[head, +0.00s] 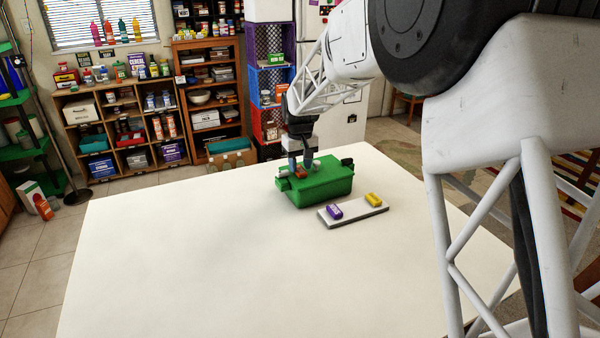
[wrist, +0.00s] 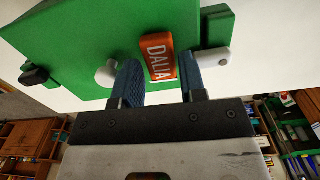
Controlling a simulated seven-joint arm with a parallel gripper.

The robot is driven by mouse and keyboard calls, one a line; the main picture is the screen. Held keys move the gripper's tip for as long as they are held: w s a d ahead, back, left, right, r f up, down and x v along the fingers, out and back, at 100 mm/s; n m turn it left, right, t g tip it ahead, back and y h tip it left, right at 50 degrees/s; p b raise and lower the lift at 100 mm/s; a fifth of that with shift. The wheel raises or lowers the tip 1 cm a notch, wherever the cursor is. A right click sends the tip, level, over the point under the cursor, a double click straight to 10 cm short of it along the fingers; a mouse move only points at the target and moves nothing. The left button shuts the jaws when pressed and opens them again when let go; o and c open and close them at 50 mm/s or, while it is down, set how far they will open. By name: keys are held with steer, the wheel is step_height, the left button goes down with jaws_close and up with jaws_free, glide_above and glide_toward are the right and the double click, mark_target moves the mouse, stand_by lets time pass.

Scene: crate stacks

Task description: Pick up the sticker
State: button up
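The sticker appears to be the small orange block lettered "DALIA" (wrist: 160,58), on top of the green box (head: 328,186). In the head view, a small orange patch (head: 301,171) shows under my gripper (head: 300,164). In the wrist view, my gripper (wrist: 160,82) has its two blue fingers apart. The orange block lies between their tips, nearer the right finger, with a visible gap on the left side. Whether the right finger touches it, I cannot tell. The green box (wrist: 75,50) fills much of the upper wrist view.
A pale grey slab (head: 353,214) in front of the box bears a purple block (head: 335,211) and a yellow block (head: 373,199). White stubs (wrist: 216,61) stand out beside my fingers. The white table (head: 190,250) is clear at left and front.

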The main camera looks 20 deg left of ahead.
steer(key=shift+f, duration=0.65)
steer(key=shift+c, duration=0.3)
steer(key=c, duration=0.6)
steer(key=shift+o, duration=0.2)
steer(key=shift+r, duration=0.1)
steer(key=shift+r, duration=0.75)
step_height(320, 180, up, 2)
steer(key=s+d+r, duration=0.1)
steer(key=s+d, duration=0.7)
steer(key=s, duration=0.5)
steer(key=shift+s+d+r, duration=0.15)
steer(key=shift+s+d, duration=0.05)
steer(key=shift+d, duration=0.2)
